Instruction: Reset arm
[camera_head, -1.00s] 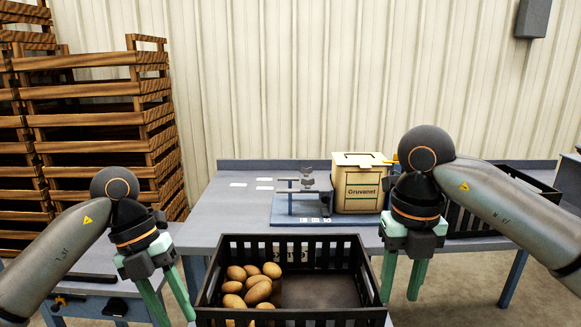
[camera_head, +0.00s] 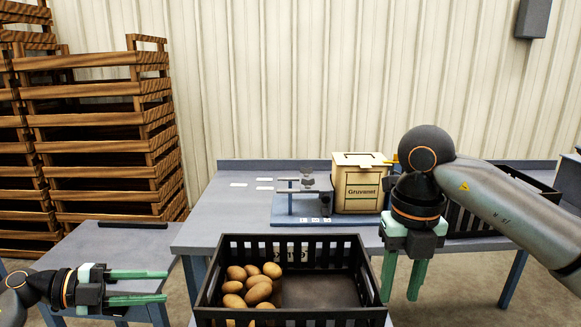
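My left gripper (camera_head: 140,286) is at the lower left, its green fingers pointing right, apart and with nothing between them. It is in front of the small side table, left of the black crate. My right gripper (camera_head: 402,279) hangs fingers down just right of the black crate. Its green fingers are apart and nothing shows between them.
The black crate (camera_head: 345,315) holds several potatoes (camera_head: 257,293) on its left side. A grey table (camera_head: 215,215) carries a cream box (camera_head: 360,183) and a small blue-based device (camera_head: 300,212). Another black crate (camera_head: 466,219) stands at right. Wooden crates (camera_head: 95,130) are stacked at left.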

